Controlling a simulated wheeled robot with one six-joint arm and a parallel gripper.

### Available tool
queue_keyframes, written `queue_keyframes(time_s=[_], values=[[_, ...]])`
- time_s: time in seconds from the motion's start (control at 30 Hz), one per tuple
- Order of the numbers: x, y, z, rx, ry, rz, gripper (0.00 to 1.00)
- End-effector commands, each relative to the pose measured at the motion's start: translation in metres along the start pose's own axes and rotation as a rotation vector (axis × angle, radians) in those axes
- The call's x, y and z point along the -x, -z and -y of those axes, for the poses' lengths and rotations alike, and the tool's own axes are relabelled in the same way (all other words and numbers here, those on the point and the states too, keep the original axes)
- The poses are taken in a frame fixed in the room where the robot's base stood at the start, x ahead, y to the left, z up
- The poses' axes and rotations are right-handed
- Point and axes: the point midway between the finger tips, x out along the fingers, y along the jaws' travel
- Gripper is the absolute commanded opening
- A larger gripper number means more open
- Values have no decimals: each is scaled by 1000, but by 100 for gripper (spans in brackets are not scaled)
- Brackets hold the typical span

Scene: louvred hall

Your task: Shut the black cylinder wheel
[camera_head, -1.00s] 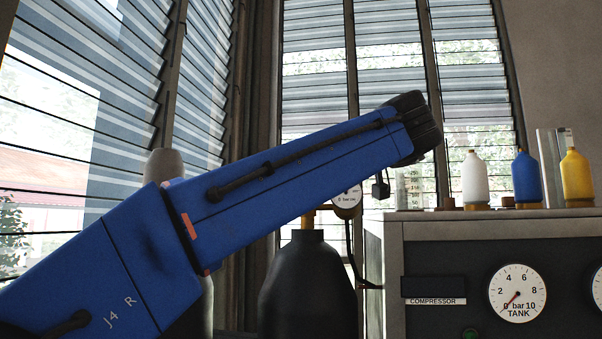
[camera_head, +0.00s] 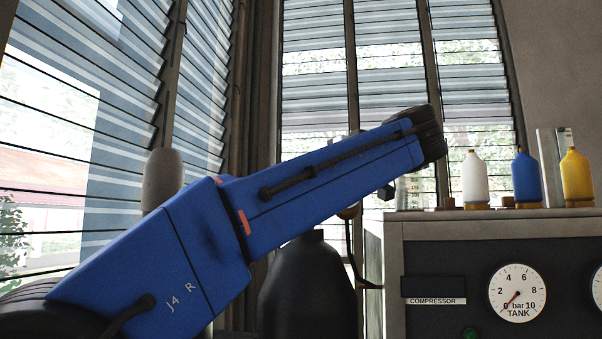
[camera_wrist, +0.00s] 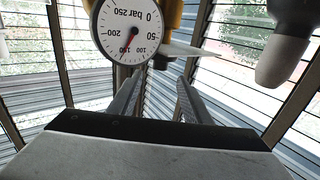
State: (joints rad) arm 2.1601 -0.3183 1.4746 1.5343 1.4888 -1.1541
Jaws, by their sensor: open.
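The black cylinder (camera_head: 308,290) stands upright in the middle of the camera_head view. My blue arm crosses in front of its top, so its wheel and most of its valve are hidden there. In the camera_wrist view, a white pressure gauge (camera_wrist: 130,32) with a red needle hangs upside down beside a yellow valve part (camera_wrist: 168,14). I cannot make out the wheel clearly there. My gripper (camera_wrist: 160,84) is open, its two fingers apart and pointing towards the area just below the gauge in the picture. Nothing shows between the fingers.
A grey cylinder (camera_head: 162,180) stands left, partly behind my arm; a similar rounded grey end (camera_wrist: 285,52) shows upper right in the wrist view. A compressor cabinet (camera_head: 480,228) stands right, bearing white (camera_head: 474,180), blue (camera_head: 526,180) and yellow (camera_head: 576,180) bottles. Louvred windows stand behind.

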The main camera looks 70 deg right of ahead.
Motion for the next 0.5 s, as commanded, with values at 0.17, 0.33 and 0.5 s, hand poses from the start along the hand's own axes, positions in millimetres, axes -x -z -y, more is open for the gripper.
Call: queue_keyframes(time_s=[0.17, 0.33, 0.5], values=[[-16, 0, 1, 0, 3, 0, 44], [-31, 0, 1, 0, 4, -1, 44], [-46, 0, 1, 0, 3, 0, 44]])
